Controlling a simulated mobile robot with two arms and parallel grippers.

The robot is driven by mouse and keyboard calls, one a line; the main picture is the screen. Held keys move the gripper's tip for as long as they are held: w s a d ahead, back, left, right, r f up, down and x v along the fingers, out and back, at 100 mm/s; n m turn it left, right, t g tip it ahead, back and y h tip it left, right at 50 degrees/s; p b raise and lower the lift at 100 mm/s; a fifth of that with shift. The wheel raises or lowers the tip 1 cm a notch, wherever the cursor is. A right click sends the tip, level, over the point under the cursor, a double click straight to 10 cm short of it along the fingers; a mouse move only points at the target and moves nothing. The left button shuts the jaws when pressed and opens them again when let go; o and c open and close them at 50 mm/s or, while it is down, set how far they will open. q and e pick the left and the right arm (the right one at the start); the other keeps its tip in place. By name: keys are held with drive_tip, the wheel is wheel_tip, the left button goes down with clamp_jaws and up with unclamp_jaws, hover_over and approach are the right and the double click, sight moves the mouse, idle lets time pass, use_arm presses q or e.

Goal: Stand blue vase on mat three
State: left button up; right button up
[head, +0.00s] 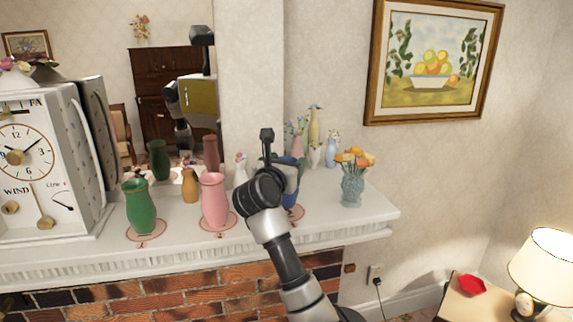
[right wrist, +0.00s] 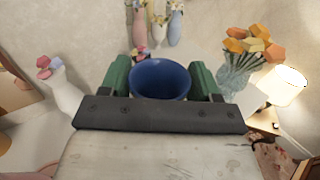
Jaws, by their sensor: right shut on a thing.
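The blue vase (head: 291,187) is upright over the third round mat (head: 296,213) on the mantel, partly hidden behind my right wrist. I cannot tell whether its base touches the mat. My right gripper (head: 276,170) is shut on it. In the right wrist view the vase's round open mouth (right wrist: 160,80) sits between the two green fingers. A green vase (head: 142,208) stands on the first mat (head: 146,232). A pink vase (head: 214,202) stands on the second mat (head: 218,224). My left gripper is not in view.
A big clock (head: 30,160) fills the left. A mirror shows reflections. The mantel's right end (head: 378,213) is bare.

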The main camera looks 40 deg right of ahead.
drive_tip(key=shift+d+f, duration=0.1)
drive_tip(key=shift+f, duration=0.65)
drive_tip(key=shift+w+d+f, duration=0.1)
drive_tip(key=shift+d+f, duration=0.1)
drive_tip(key=shift+a+f, duration=0.15)
drive_tip(key=o, duration=1.2)
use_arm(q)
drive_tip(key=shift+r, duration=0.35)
use_arm(e)
drive_tip(key=shift+o, duration=0.6)
